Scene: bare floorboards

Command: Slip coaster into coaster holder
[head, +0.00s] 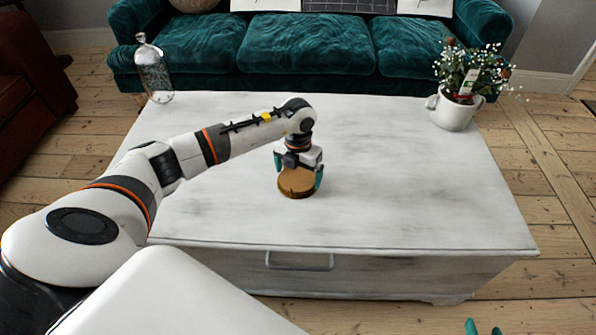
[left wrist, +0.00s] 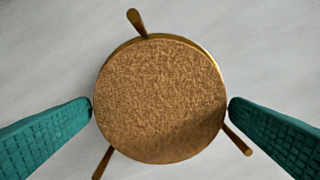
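The round cork-topped coaster (left wrist: 160,100) fills the middle of the left wrist view and also shows on the white table in the head view (head: 297,184). Gold posts of the coaster holder (left wrist: 137,22) stand around its edge, with a gold rim showing past the cork at the top. The coaster lies between the posts; whether it rests on the holder's base is hidden. My left gripper (head: 299,172) has its teal fingers against opposite sides of the coaster, between the posts.
The white chest-like table (head: 410,180) is mostly clear around the holder. A glass bottle (head: 153,70) stands at its back left corner and a white pot with a flowering plant (head: 453,110) at its back right. A teal sofa (head: 310,45) stands behind.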

